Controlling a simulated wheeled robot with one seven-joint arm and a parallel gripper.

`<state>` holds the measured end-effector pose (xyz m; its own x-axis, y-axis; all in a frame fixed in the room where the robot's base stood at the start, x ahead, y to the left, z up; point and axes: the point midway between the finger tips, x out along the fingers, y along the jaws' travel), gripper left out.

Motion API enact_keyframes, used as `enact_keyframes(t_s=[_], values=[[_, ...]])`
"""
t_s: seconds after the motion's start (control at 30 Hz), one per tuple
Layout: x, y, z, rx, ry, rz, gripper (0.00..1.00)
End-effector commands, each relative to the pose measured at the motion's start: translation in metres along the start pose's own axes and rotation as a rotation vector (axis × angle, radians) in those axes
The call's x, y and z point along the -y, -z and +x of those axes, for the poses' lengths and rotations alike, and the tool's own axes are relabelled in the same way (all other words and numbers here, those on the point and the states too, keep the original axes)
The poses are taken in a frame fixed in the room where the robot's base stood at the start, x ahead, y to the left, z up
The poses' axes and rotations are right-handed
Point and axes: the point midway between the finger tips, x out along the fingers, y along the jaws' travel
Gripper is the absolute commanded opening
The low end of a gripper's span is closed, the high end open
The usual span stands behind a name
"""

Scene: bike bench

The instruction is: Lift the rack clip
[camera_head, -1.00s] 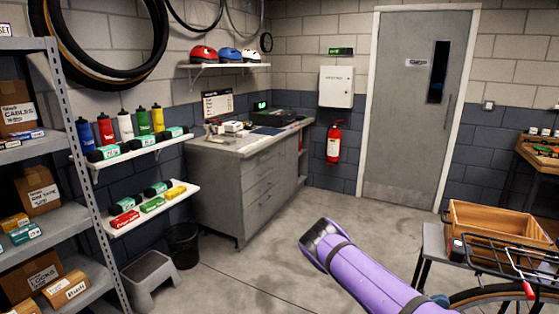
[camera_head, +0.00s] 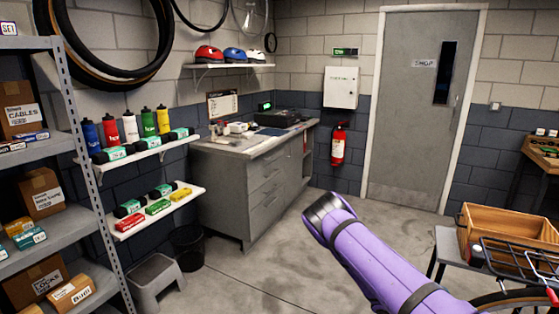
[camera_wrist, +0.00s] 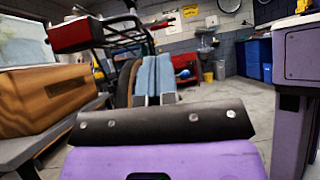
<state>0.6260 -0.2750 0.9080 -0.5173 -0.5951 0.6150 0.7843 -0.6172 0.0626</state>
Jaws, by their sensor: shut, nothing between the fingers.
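The bike's black rack (camera_head: 520,258) is at the right edge of the head view, partly cut off. A red-tipped part (camera_head: 553,297), which looks like the rack clip, is at its lower right. In the wrist view the black rack (camera_wrist: 118,35) is at the upper left, with a red box-like light (camera_wrist: 80,34) on its near end and the red part (camera_wrist: 158,25) farther along. My gripper (camera_wrist: 154,62) shows only in the wrist view. Its blue-grey fingers are together and empty, below and apart from the rack. The clip's full shape is unclear.
A wooden crate (camera_head: 508,232) stands on a grey bench (camera_head: 447,248) beside the rack; it also shows in the wrist view (camera_wrist: 45,105). Metal shelving (camera_head: 75,160) is at the left. The floor (camera_head: 270,275) before the cabinet is clear.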

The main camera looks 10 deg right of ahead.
Motion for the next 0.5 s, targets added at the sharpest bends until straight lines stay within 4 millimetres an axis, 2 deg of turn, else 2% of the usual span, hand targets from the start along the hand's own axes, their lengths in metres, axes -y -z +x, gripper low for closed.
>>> enact_keyframes(t_s=[0.17, 0.5], values=[[0.002, -0.022, 0.009, -0.121, 0.061, 0.004, 0.00], [0.013, -0.079, 0.035, -0.463, 0.230, 0.028, 0.00]])
